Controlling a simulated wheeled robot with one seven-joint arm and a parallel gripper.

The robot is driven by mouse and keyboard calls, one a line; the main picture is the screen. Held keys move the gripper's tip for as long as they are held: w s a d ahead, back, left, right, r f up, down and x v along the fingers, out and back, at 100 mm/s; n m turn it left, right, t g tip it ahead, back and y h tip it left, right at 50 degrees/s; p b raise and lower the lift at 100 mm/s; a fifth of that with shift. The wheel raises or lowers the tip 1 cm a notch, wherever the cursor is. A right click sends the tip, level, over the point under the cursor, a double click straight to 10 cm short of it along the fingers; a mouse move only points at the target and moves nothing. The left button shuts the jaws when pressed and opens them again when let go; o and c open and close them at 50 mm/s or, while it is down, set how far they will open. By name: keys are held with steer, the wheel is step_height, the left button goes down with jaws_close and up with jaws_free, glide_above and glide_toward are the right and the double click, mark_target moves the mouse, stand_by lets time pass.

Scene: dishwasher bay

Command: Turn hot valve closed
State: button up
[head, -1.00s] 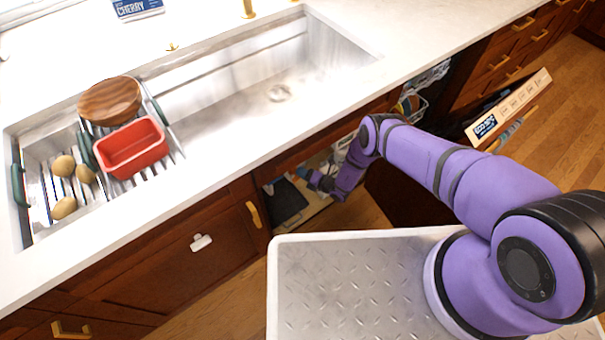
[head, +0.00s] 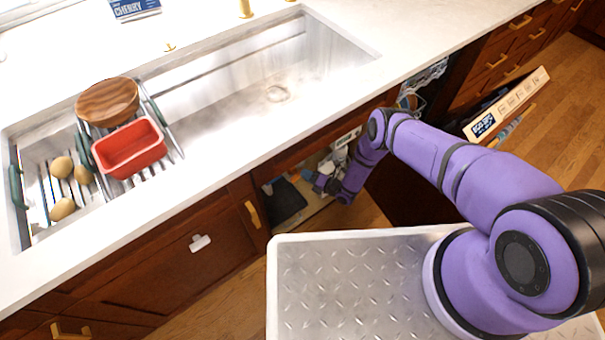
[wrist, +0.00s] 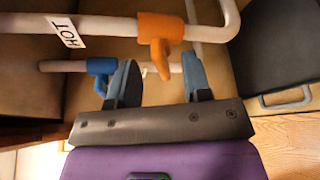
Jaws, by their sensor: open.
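The hot valve (wrist: 160,28) is orange and sits on a white pipe (wrist: 105,26) tagged "HOT" (wrist: 66,33) in the wrist view. Its lever points down in the picture, across the line of the pipe. My gripper (wrist: 162,76) is open, and the lever tip appears between its two fingers. I cannot tell whether either finger touches it. A blue valve (wrist: 101,68) sits on a second, thinner pipe, left of the left finger. In the head view my gripper (head: 309,177) is inside the open cabinet under the sink, and the valves cannot be made out.
A dark panel with a grey handle (wrist: 287,98) is at the right in the wrist view. The sink counter (head: 215,180) overhangs the cabinet. The open dishwasher door (head: 508,104) stands to the right of my arm.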

steer(key=v, duration=0.7)
steer(key=shift+s+d, duration=0.15)
steer(key=shift+d, duration=0.1)
